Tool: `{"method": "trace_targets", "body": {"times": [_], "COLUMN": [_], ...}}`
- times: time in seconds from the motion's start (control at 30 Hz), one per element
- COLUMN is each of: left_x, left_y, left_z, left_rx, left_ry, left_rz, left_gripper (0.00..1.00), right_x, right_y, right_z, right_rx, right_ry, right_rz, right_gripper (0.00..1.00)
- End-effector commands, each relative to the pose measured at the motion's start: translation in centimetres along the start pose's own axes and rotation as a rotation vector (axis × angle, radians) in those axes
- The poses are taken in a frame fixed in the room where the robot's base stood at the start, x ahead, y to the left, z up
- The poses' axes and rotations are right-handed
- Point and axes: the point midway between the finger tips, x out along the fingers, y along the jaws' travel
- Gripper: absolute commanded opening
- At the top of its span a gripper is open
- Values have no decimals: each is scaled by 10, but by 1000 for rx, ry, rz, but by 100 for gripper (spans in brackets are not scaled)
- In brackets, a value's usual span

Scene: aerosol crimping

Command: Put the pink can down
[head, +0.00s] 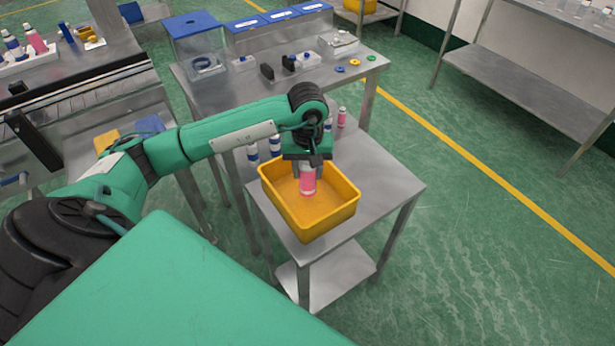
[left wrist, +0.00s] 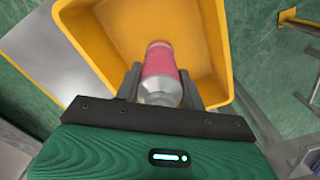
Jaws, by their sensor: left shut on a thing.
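The pink can (head: 308,181) is upright between the fingers of my left gripper (head: 308,168), which is shut on it. In the head view the can shows in front of the inside of the yellow bin (head: 336,220). In the left wrist view the pink can (left wrist: 161,72) sits between the two grey fingers, its silver top towards the camera. The yellow bin (left wrist: 215,40) surrounds it there. I cannot tell whether the can's base touches the bin floor. My right gripper is not in view.
The bin stands on a small steel table (head: 385,185). Several blue-and-white cans (head: 252,152) and another pink can (head: 341,116) stand behind it. A larger bench (head: 220,90) with blue boxes is at the back. The table's right side is clear.

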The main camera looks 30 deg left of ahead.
Motion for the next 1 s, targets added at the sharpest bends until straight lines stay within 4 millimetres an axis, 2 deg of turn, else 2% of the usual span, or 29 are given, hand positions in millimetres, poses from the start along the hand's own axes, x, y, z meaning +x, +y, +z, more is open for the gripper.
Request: {"method": "trace_targets", "body": {"times": [0.17, 0.3, 0.67, 0.7, 0.8, 1.0], "left_x": [21, 37, 40, 40, 39, 39], "left_y": [0, 0, 0, 0, 0, 0], "left_z": [1, 1, 0, 0, 0, 0], "left_rx": [-1, 0, 0, 0, 0, 0], "left_ry": [-5, -3, -1, -1, -1, -1], "left_rz": [-2, -1, -1, -1, -1, -1], "left_gripper": [17, 17, 17, 42, 61, 61], "right_x": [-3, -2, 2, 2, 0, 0], "right_y": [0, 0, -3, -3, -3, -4], "right_z": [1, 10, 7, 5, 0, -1], "right_rx": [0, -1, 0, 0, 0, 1], "right_ry": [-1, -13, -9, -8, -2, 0], "right_rz": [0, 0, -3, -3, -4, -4], "right_gripper": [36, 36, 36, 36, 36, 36]}}
